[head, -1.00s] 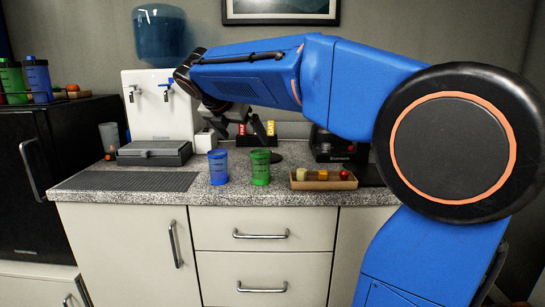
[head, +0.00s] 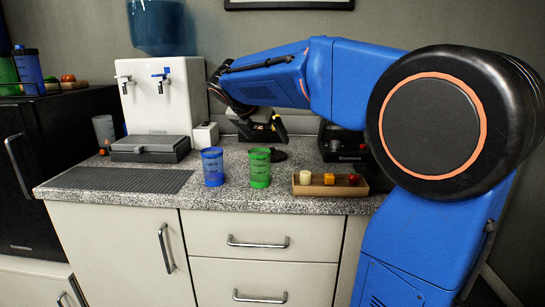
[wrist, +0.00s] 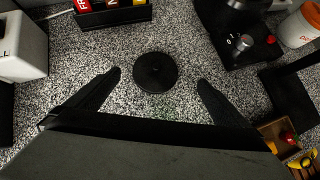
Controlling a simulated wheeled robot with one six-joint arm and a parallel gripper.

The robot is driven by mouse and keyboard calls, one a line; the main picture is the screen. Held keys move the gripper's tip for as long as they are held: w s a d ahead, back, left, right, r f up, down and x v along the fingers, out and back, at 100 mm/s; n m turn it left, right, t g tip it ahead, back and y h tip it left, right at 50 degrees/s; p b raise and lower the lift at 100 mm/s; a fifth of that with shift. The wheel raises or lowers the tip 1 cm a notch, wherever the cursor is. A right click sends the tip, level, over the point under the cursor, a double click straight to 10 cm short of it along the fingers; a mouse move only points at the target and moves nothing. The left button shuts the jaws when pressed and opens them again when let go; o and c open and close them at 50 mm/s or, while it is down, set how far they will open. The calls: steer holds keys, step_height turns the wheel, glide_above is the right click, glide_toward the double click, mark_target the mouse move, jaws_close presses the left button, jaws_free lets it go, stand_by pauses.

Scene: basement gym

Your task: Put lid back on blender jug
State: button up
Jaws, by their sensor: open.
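A flat round black disc with a small raised centre, which looks like the lid (wrist: 155,72), lies on the speckled counter. It also shows in the head view (head: 278,156), behind the green cup. My gripper (wrist: 159,77) is open and empty above it, with the disc between and slightly ahead of the spread fingers. In the head view my gripper (head: 262,138) is partly hidden by my arm. A black appliance with a dial and red button, seemingly the blender base (wrist: 238,42), stands right of the disc. My arm partly hides it in the head view (head: 343,146). I cannot make out the jug clearly.
A blue cup (head: 212,167) and green cup (head: 259,168) stand at the front of the counter. A wooden tray (head: 330,190) of small items is right of them. A white dispenser (head: 160,98) is at left. A black rack (wrist: 112,17) and white box (wrist: 22,45) lie ahead-left.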

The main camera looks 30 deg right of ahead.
mark_target(272, 148)
steer(key=x, duration=0.4)
steer(key=shift+w+a+x, duration=0.15)
steer(key=shift+x, duration=1.4)
steer(key=shift+w+a+x, duration=0.1)
steer(key=shift+w+x, duration=0.05)
steer(key=shift+x, duration=1.45)
steer(key=c, duration=1.1)
